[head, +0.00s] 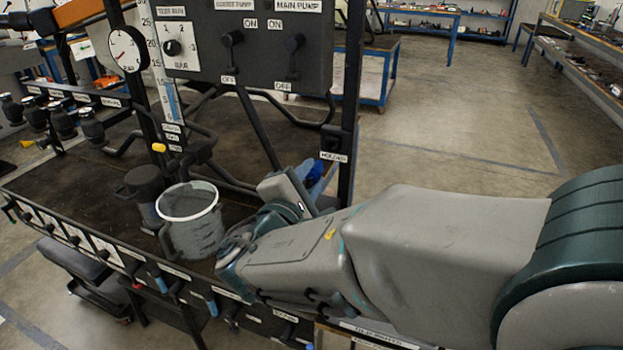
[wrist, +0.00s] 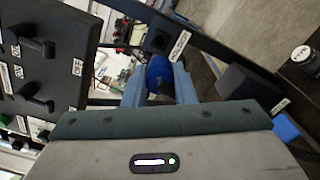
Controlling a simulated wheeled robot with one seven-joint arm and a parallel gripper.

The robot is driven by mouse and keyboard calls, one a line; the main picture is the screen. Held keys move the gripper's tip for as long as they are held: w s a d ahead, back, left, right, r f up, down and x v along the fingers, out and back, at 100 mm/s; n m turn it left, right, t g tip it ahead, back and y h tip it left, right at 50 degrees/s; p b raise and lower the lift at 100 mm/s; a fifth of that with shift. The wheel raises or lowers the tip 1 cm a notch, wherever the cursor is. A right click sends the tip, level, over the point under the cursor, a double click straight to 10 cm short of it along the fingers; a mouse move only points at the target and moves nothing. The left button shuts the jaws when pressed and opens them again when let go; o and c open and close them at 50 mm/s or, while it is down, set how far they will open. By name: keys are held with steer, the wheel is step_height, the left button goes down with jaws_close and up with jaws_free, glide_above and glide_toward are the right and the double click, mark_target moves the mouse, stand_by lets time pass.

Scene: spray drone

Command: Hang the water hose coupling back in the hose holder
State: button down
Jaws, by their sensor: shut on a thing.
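The blue water hose coupling (wrist: 158,72) is between the two blue-grey fingers of my gripper (wrist: 159,86) in the wrist view. My gripper is shut on it. In the head view, a patch of blue (head: 318,172) shows beyond my wrist, where my gripper is largely hidden by my own arm. The hose holder (wrist: 157,40) is a dark block on the black frame post, beside a white label. It lies just beyond the coupling in the wrist view. In the head view the holder (head: 335,138) sits above its label. I cannot tell whether coupling and holder touch.
A black pump panel (head: 262,50) with switches stands left of the post. A grey bucket (head: 190,222) with a white rim stands on the dark bench, close to my wrist. Hoses and bars run behind it. Open floor (head: 450,125) lies right of the post.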

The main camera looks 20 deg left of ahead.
mark_target(321, 162)
steer(key=shift+w+d+b, duration=0.15)
steer(key=shift+w+b, duration=0.15)
steer(key=shift+w, duration=1.15)
steer(key=shift+w+d+b, duration=0.1)
steer(key=shift+w+b, duration=0.15)
steer(key=shift+w, duration=1.2)
steer(key=shift+b, duration=1.1)
steer(key=shift+w+d+b, duration=0.1)
steer(key=shift+w+b, duration=0.55)
steer(key=shift+w, duration=0.75)
steer(key=c, duration=1.1)
jaws_free()
steer(key=s, duration=0.9)
steer(key=s+a+p, duration=0.1)
steer(key=s, duration=0.3)
steer(key=shift+s, duration=0.35)
